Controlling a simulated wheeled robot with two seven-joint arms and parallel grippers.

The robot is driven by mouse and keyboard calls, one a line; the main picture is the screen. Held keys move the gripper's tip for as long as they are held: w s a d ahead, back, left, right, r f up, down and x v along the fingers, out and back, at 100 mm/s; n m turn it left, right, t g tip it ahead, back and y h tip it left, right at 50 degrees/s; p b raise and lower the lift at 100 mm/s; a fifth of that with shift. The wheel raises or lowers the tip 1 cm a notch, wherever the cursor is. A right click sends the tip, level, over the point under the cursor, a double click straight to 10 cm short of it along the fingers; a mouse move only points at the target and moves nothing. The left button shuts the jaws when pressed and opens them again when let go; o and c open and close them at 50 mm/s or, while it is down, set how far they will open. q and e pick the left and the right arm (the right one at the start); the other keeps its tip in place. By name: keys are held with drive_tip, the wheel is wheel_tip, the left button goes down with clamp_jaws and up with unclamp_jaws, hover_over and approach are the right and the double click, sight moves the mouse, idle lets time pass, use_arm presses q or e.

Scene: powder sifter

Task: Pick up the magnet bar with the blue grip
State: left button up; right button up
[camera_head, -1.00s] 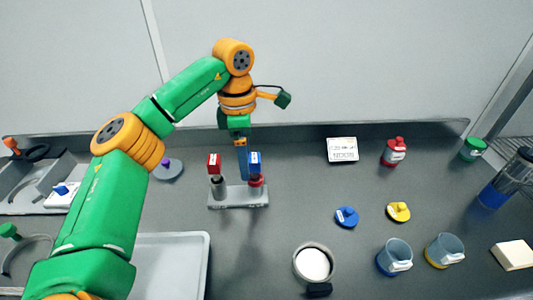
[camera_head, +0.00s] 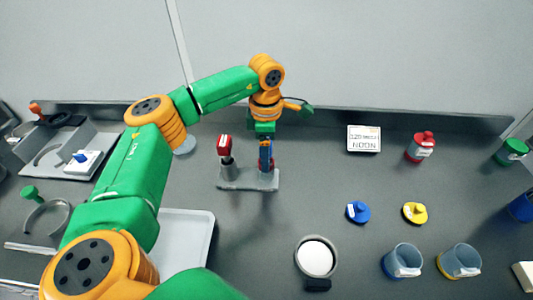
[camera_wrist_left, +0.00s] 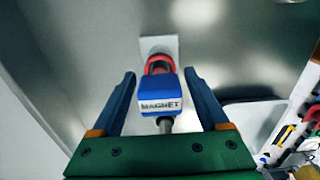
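The magnet bar with the blue grip (camera_wrist_left: 160,104) stands upright in the grey holder (camera_head: 232,182). Its grip reads "MAGNET", and a red ring shows beyond it in the left wrist view. My left gripper (camera_wrist_left: 160,78) is open, with one finger on each side of the blue grip and visible gaps between. In the head view the left gripper (camera_head: 265,156) is at the holder's right post and hides most of the blue grip. A second bar with a red grip (camera_head: 224,145) stands in the left post. My right gripper is not in view.
A white sign (camera_head: 364,139) and a red-lidded jar (camera_head: 420,147) stand at the back right. Blue (camera_head: 358,212) and yellow (camera_head: 415,213) lids lie nearer. A sieve (camera_head: 316,258) is at the front. A pale tray (camera_head: 187,246) lies below my left arm.

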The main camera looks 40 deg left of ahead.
use_arm(q)
drive_tip(key=shift+s, duration=0.1)
clamp_jaws()
drive_tip(key=shift+r, duration=0.15)
wheel_tip(320, 180, up, 10)
drive_tip(key=shift+f+b, duration=0.1)
drive_tip(key=shift+b, duration=0.5)
idle(0.4)
